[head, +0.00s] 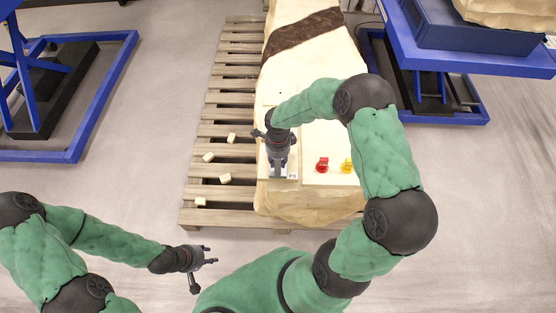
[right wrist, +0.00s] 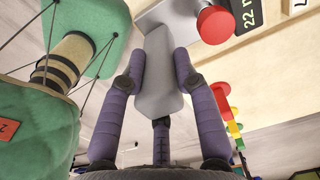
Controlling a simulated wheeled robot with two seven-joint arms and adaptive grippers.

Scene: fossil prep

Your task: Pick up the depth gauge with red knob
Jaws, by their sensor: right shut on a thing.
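The depth gauge with the red knob (right wrist: 216,24) has a grey body (right wrist: 158,95) that lies between the purple fingers of my right gripper (right wrist: 159,70) in the right wrist view. The fingers press on it from both sides. In the head view my right gripper (head: 278,168) points down over the near end of the pale block, and the gauge is mostly hidden beneath it.
A pale block (head: 300,75) with a dark band lies on a wooden pallet (head: 235,90). A red piece (head: 322,165) and a yellow piece (head: 347,165) stand right of my right gripper. Small cream blocks (head: 225,179) lie on the slats. Blue lift tables flank the pallet.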

